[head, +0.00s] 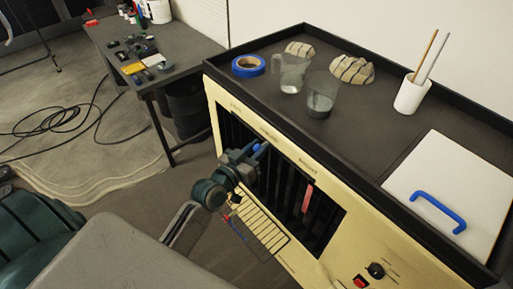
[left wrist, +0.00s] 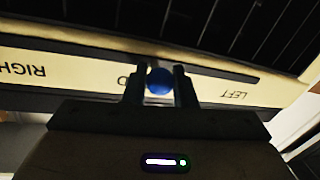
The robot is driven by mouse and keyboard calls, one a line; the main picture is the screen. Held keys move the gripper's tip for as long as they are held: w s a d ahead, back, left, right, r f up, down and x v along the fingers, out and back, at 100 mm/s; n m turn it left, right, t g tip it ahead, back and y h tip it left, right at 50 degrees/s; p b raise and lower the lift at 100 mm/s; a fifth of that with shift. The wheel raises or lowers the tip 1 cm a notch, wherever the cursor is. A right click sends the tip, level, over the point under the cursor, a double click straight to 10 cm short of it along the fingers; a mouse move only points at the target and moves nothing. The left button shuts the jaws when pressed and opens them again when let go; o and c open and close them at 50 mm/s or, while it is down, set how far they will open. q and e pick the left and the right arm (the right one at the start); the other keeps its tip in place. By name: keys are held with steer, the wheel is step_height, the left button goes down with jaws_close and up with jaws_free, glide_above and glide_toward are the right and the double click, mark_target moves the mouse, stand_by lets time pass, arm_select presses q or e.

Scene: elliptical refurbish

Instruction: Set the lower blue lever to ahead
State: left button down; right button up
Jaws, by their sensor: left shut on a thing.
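The blue lever shows as a round blue knob (left wrist: 159,82) between the two fingers of my left gripper (left wrist: 158,88) in the left wrist view. In the head view a small part of the blue lever (head: 256,147) shows beside my left gripper (head: 259,155), which stands at the dark slotted opening of the cream console (head: 226,100). The gripper is shut on the knob. The lever's shaft and slot are mostly hidden by the gripper. My right gripper is not in view.
A red lever (head: 308,197) stands in the slots right of my gripper. A red switch (head: 361,281) and a black knob (head: 376,270) sit lower right.

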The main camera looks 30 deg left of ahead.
arm_select(q)
steer(key=c, duration=1.3)
jaws_free()
steer(key=shift+o, duration=0.5)
steer(key=shift+d, duration=0.1)
steer(key=shift+s+f, duration=0.1)
steer(key=shift+s, duration=0.25)
steer(key=s+a, duration=0.2)
steer(key=s, duration=0.8)
steer(key=shift+p, duration=0.4)
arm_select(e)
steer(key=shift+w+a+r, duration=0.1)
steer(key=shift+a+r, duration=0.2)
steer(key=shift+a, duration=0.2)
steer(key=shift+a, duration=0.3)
